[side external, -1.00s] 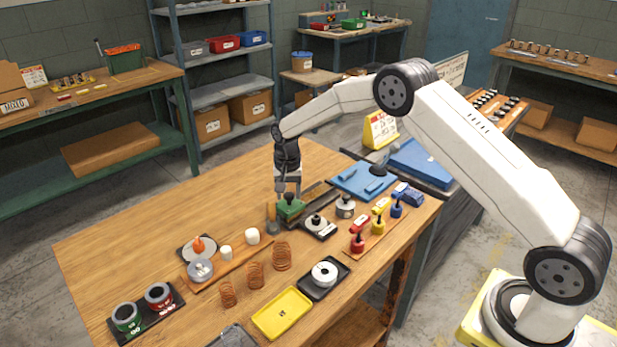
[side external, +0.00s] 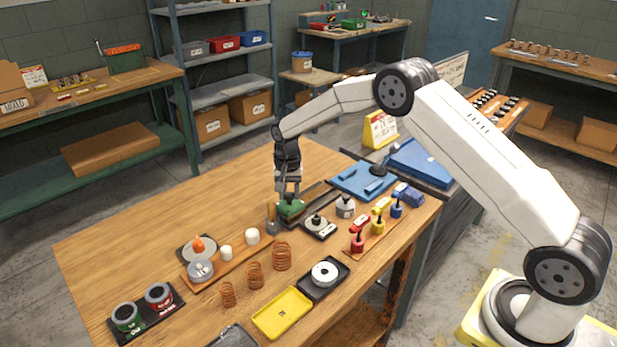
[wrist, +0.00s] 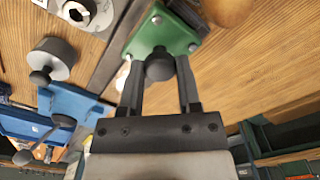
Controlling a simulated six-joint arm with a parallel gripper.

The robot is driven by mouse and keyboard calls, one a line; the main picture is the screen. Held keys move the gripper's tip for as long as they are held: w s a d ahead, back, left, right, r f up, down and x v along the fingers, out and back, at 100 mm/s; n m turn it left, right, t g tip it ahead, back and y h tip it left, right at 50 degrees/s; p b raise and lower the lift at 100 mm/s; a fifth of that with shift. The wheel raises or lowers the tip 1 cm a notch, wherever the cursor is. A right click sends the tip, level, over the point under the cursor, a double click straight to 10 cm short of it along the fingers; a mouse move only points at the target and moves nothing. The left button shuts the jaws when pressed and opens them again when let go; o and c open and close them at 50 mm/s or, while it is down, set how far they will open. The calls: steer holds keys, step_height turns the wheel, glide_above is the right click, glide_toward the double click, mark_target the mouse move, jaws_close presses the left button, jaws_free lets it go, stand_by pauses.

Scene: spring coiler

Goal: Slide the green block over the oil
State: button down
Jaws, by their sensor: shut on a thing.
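The green block (side external: 291,207) sits at the near end of a dark rail (side external: 318,200) on the wooden bench. It has a dark round knob on top, clear in the wrist view (wrist: 147,45). My gripper (side external: 289,192) is over the block with its fingers pointing down. In the wrist view the two fingers of my gripper (wrist: 160,75) are shut on the knob, one on each side. I cannot pick out the oil for certain in either view.
A grey weight with a knob (side external: 345,206) and a black dial plate (side external: 317,226) stand right of the block. Copper springs (side external: 281,255) stand in front, near a yellow tray (side external: 283,313). A small brush-like tool (side external: 272,220) is close on the left. The bench's back left is clear.

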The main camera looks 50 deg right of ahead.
stand_by(0.6)
steer(key=d, duration=1.3)
steer(key=shift+d+r, duration=0.1)
steer(key=shift+c, duration=1.5)
jaws_free()
steer(key=shift+d, duration=0.1)
step_height(320, 180, up, 8)
